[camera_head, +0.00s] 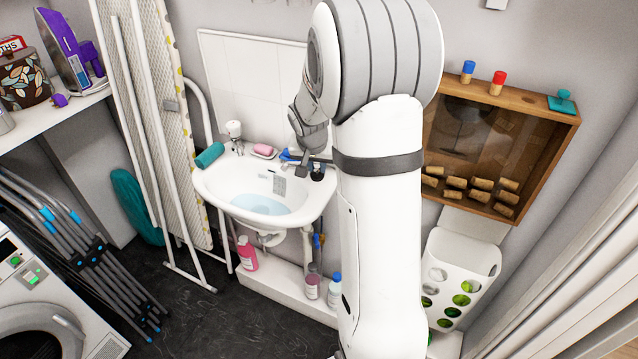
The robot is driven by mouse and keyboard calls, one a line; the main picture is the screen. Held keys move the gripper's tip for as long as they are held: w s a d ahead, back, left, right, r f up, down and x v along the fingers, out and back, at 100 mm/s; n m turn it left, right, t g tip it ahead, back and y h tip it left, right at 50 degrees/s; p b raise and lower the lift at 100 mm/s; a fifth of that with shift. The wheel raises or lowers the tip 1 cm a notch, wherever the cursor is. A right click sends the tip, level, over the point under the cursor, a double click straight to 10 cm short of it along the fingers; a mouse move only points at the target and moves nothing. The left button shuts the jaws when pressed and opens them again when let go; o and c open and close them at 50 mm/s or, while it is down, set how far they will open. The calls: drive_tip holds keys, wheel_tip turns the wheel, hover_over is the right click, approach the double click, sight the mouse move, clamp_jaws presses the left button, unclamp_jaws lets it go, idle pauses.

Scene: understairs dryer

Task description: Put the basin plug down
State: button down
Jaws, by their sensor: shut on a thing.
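The white basin (228,207) is on the back wall, with pale blue water (260,203) in its bowl. My gripper (302,166) points down over the basin's right rear rim, small and partly hidden by my own arm. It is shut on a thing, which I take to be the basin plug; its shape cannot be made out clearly. A small dark item (318,172) shows right beside the gripper at the rim. I cannot tell whether it is the plug or touches the gripper. The drain is not clearly visible.
A teal rolled item (209,155), a tap (234,130) and pink soap (263,150) line the basin's back rim. Bottles (247,253) stand below. An ironing board (178,110) leans left. A wooden cork case (555,115) hangs right, above a white bin (463,262).

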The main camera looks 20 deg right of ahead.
sight(318, 177)
wheel_tip(318, 177, down, 3)
drive_tip(key=shift+w+d+r, duration=0.1)
drive_tip(key=shift+d+r, duration=0.05)
drive_tip(key=shift+r, duration=0.05)
drive_tip(key=shift+d+f+b, duration=0.1)
drive_tip(key=shift+f+b, duration=0.3)
drive_tip(key=shift+f, duration=1.6)
drive_tip(key=c, duration=1.3)
unclamp_jaws()
drive_tip(key=shift+r+p, duration=0.25)
drive_tip(key=shift+p, duration=0.05)
drive_tip(key=v, duration=1.1)
drive_tip(key=s+a+r+n+y, duration=0.1)
drive_tip(key=s+a+n, duration=0.1)
drive_tip(key=s+a, duration=0.2)
drive_tip(key=s+a+r+n+g+y, duration=0.1)
drive_tip(key=s+a+r+n, duration=0.1)
drive_tip(key=s, duration=0.9)
drive_tip(key=s+a+r+n, duration=0.1)
drive_tip(key=s+a+n, duration=0.2)
drive_tip(key=s+a, duration=0.4)
drive_tip(key=shift+s+r+y, duration=0.3)
drive_tip(key=shift+r+y, duration=0.1)
